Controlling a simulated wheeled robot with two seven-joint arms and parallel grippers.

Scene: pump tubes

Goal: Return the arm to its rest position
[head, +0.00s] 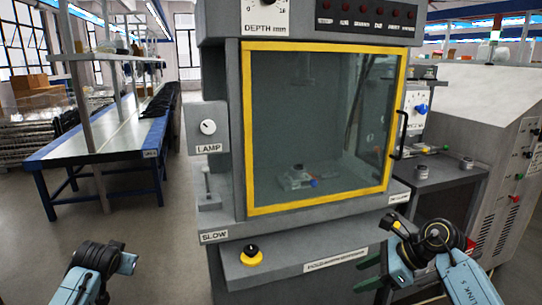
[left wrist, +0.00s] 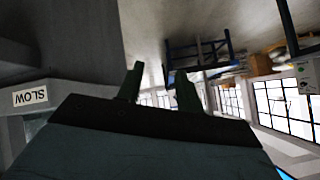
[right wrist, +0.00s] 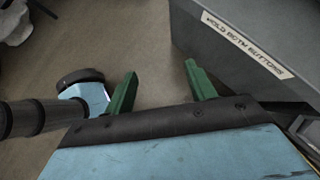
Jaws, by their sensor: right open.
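My right gripper (head: 360,273) is in front of the lower right of the press machine, partly cut off by my own arm. In the right wrist view its two green fingers (right wrist: 161,70) stand apart with nothing between them, over the floor beside the grey machine panel. In the head view my left arm is at the bottom left, and its fingers do not show clearly there. In the left wrist view the left gripper's green fingers (left wrist: 160,72) stand apart and empty, with floor and windows beyond.
The grey press (head: 225,130) has a yellow-framed door (head: 246,140), shut, with a small fixture (head: 297,180) behind the glass. A yellow-based button (head: 251,256) sits on its front ledge. A side shelf (head: 440,178) holds small metal parts. A blue-edged bench (head: 100,150) stands left; floor between is clear.

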